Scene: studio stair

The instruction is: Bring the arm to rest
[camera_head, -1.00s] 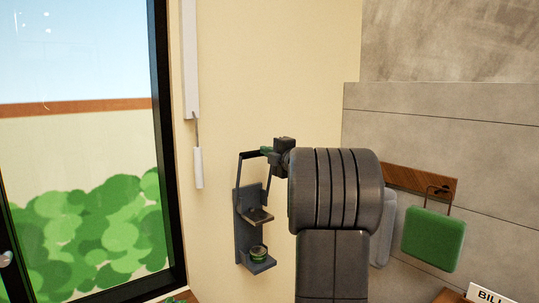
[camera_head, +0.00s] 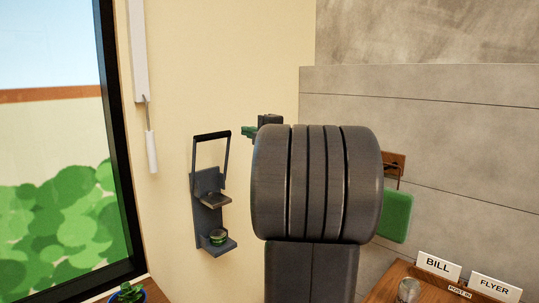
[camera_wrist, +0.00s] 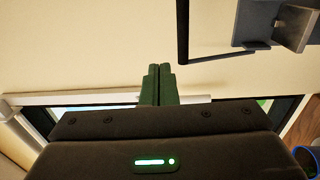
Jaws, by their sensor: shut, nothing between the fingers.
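My arm (camera_head: 315,185) is raised in front of the wall, its thick dark link filling the middle of the head view. My gripper (camera_head: 245,131) shows its green fingertips left of that link. In the wrist view, the two green fingers (camera_wrist: 160,72) lie together with nothing between them. The gripper is to the right of the raised handle of a dark wall-mounted press (camera_head: 211,135), with a gap between them in the head view. The rest of my arm behind the link is hidden.
A green pad (camera_head: 398,215) hangs at right. A desk (camera_head: 382,290) carries BILL (camera_head: 437,266) and FLYER (camera_head: 494,287) signs.

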